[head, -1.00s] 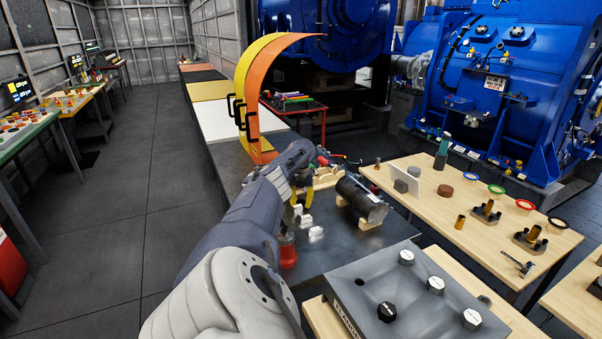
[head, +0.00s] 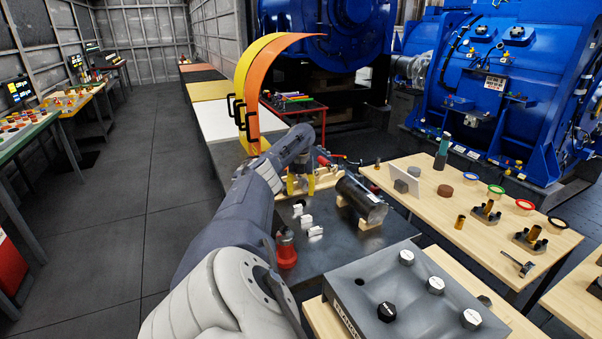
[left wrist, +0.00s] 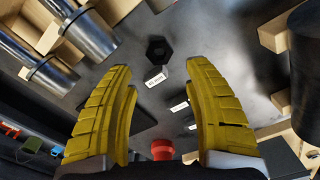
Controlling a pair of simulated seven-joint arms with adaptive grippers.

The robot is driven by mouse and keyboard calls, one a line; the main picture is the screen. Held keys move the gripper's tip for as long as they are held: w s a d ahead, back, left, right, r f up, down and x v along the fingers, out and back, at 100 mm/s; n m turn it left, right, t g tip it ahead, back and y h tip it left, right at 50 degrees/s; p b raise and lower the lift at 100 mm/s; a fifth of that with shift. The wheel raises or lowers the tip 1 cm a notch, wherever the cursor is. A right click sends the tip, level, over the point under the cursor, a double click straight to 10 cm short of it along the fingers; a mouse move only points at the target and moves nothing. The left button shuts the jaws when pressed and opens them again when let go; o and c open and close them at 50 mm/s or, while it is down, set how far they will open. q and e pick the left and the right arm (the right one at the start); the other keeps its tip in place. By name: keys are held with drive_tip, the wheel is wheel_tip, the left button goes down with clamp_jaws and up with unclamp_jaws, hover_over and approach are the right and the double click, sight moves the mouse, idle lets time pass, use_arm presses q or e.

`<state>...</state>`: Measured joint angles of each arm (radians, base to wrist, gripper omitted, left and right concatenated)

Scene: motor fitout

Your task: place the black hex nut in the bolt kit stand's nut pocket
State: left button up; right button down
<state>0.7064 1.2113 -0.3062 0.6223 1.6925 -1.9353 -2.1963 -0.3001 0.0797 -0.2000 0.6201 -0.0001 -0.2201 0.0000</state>
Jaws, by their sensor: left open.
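A black hex nut (left wrist: 159,48) with a dark hole lies on the dark grey tabletop in the left wrist view, just beyond the fingertips. My left gripper (head: 301,184) hangs over the dark table in the head view. Its two yellow fingers (left wrist: 161,78) are open and empty, apart on either side of the nut's line, and nothing touches them. The nut is hidden or too small to tell in the head view. I cannot make out for sure which thing is the bolt kit stand. My right gripper is not in view.
Small white labelled blocks (head: 306,220) stand near the gripper, with a red object (head: 287,252) nearer. A dark cylinder (head: 362,200) rests on wooden supports to the right. Wooden holders with metal cylinders (left wrist: 88,24) are at upper left in the wrist view. A grey flange block (head: 400,270) stands in front.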

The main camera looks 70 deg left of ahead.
sight(301, 203)
use_arm(q)
wheel_tip(301, 203, up, 6)
drive_tip(key=shift+f, duration=0.2)
drive_tip(key=shift+o, duration=0.8)
drive_tip(key=shift+r, duration=0.35)
